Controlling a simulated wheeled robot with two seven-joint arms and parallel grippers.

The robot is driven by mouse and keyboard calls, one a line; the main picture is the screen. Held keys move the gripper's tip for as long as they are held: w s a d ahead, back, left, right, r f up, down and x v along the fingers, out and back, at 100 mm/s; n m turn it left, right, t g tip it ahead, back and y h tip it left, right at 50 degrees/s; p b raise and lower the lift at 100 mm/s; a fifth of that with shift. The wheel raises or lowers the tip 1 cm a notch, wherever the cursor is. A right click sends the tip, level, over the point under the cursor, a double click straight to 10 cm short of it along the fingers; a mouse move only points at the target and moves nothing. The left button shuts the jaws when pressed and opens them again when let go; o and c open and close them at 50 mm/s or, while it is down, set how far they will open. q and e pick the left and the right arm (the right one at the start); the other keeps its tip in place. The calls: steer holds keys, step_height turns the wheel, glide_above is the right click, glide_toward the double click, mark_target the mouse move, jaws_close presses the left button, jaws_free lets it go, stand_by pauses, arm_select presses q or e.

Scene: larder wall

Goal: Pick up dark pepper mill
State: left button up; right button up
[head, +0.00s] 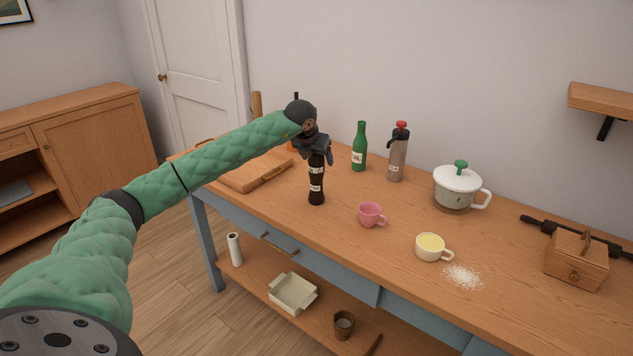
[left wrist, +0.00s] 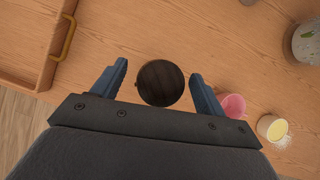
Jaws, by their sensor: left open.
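The dark pepper mill (head: 316,185) stands upright on the wooden table, with pale labels on its side. Its round dark top shows in the left wrist view (left wrist: 160,83). My left gripper (head: 314,152) is over the top of the mill, pointing down. In the left wrist view my left gripper (left wrist: 158,86) is open, one finger on each side of the mill's top. My right gripper is not in view.
A pink cup (head: 370,214), a green bottle (head: 359,150) and a grey flask (head: 397,157) stand nearby. A wooden tray (head: 268,181) lies left of the mill. A cream cup (head: 430,247), spilled white powder (head: 462,276) and a white pot (head: 455,191) are further right.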

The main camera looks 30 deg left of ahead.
arm_select(q)
steer(key=shift+w+f, duration=0.1)
steer(key=shift+f, duration=0.1)
steer(key=shift+c, duration=0.2)
steer(key=c, duration=1.4)
steer(key=shift+c, duration=0.6)
steer(key=shift+r, duration=0.15)
